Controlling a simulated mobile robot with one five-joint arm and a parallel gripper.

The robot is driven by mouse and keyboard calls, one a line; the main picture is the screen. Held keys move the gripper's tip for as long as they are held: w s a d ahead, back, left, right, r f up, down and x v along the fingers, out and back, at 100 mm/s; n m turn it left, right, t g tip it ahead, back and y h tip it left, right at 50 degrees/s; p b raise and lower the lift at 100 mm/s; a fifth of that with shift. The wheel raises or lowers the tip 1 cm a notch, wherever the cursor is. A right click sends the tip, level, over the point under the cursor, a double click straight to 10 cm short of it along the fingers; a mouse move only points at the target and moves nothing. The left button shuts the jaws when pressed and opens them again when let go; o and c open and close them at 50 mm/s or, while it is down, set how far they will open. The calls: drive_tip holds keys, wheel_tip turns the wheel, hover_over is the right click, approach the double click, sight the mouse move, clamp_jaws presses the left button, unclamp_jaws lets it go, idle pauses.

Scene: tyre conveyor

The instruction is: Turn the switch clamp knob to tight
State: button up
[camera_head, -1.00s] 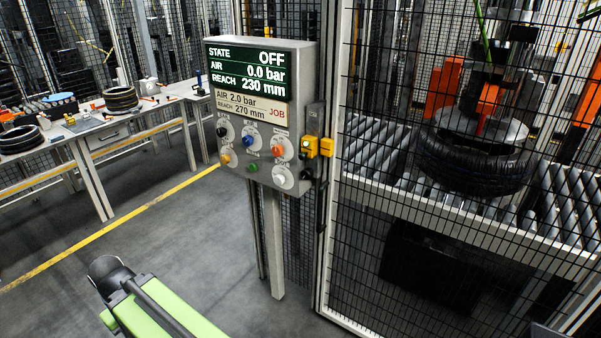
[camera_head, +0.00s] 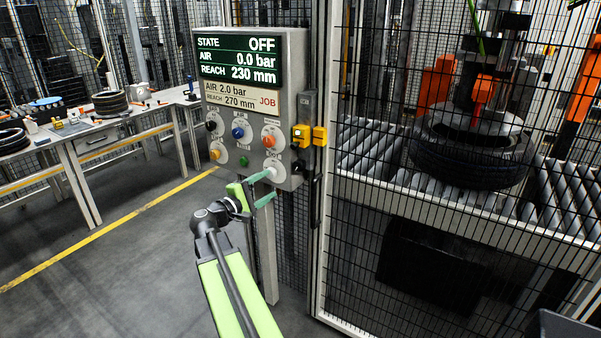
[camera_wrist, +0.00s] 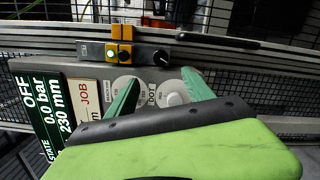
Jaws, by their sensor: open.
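The grey control panel (camera_head: 296,70) stands on a post. It carries several round knobs, and their labels are too small to tell which is the clamp knob. The white knob (camera_head: 273,168) at lower right is partly behind my gripper (camera_head: 268,187). In the wrist view my gripper (camera_wrist: 161,77) is open, its green fingers spread, and the white knob (camera_wrist: 173,99) shows between them. I cannot tell whether they touch it. A black knob (camera_wrist: 160,57) sits on a strip past the panel edge. The screen reads STATE OFF, AIR 0.0 bar, REACH 230 mm.
A mesh fence (camera_head: 440,215) stands right of the panel, with a tyre (camera_head: 470,165) on rollers behind it. A yellow-orange switch block (camera_head: 318,135) is beside the panel. A workbench (camera_head: 95,135) is at left. The floor by the yellow line is clear.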

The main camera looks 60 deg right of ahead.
sight(298, 167)
drive_tip(key=d, duration=0.5)
drive_tip(key=s+d, duration=0.1)
drive_tip(key=d, duration=0.5)
drive_tip(key=s+d, duration=0.1)
drive_tip(key=d, duration=0.5)
drive_tip(key=shift+d, duration=0.1)
clamp_jaws()
